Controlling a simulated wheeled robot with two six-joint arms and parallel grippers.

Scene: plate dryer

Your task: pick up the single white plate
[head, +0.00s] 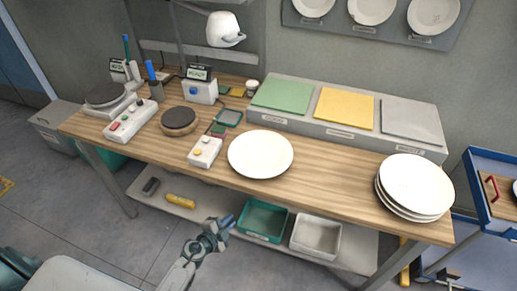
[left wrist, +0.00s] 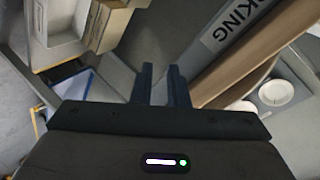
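The single white plate (head: 260,154) lies flat on the wooden table, near its front edge and about the middle. A separate stack of white plates (head: 415,184) stands at the table's right end. My left gripper (head: 226,222) is in front of the table, below and to the left of the single plate, and apart from it. In the left wrist view, the two dark fingers of my left gripper (left wrist: 160,74) stand apart with nothing between them. My right gripper is not in view.
A white control box (head: 205,152) sits just left of the single plate. A grey raised block with green, yellow and grey pads (head: 340,117) stands behind it. The wooden table (head: 330,180) is clear between plate and stack. A green bin (head: 262,221) is on the lower shelf.

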